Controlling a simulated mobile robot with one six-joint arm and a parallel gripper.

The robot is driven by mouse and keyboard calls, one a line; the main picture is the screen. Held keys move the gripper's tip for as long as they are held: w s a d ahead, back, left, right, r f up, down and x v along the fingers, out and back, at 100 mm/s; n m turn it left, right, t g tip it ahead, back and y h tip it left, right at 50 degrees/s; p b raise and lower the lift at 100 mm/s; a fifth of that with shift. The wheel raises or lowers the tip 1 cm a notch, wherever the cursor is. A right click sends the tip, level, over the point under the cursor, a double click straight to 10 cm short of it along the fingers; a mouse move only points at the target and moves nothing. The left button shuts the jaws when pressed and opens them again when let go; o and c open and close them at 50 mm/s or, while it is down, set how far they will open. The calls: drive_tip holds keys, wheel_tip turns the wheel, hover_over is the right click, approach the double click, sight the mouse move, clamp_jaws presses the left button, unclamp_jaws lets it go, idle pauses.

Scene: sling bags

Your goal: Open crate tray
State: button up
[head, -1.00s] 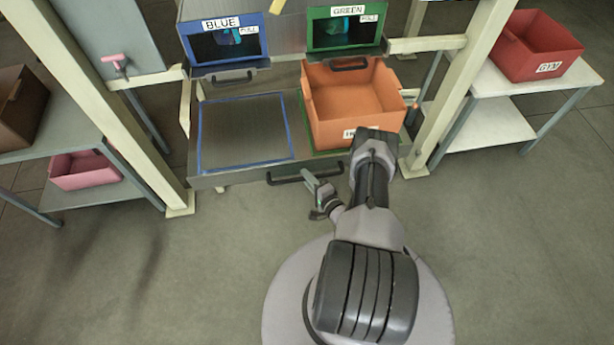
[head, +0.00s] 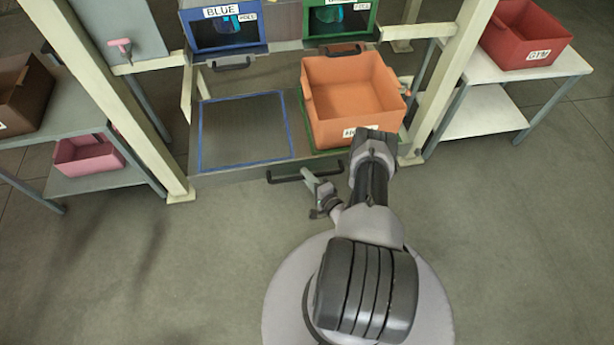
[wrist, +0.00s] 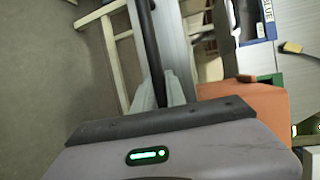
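My gripper (head: 311,177) is at the handle's middle. In the wrist view the handle (wrist: 147,35) passes between the two pale fingers of my gripper (wrist: 160,93), which are closed around it. The crate (wrist: 245,108) also shows there.
Blue (head: 223,25) and green (head: 340,17) labelled bins stand above and behind the tray. Cream posts (head: 108,95) flank it. A right table (head: 487,80) holds a red crate (head: 527,35); a left shelf holds a pink crate (head: 88,155). Floor around my base is clear.

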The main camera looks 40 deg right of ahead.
drive_tip(key=o, duration=0.4)
drive_tip(key=shift+o, duration=0.2)
drive_tip(key=p+v, duration=0.5)
drive_tip(key=v, duration=1.2)
drive_tip(key=shift+s, duration=0.2)
drive_tip(key=shift+d+r, duration=0.1)
drive_tip(key=shift+r, duration=0.05)
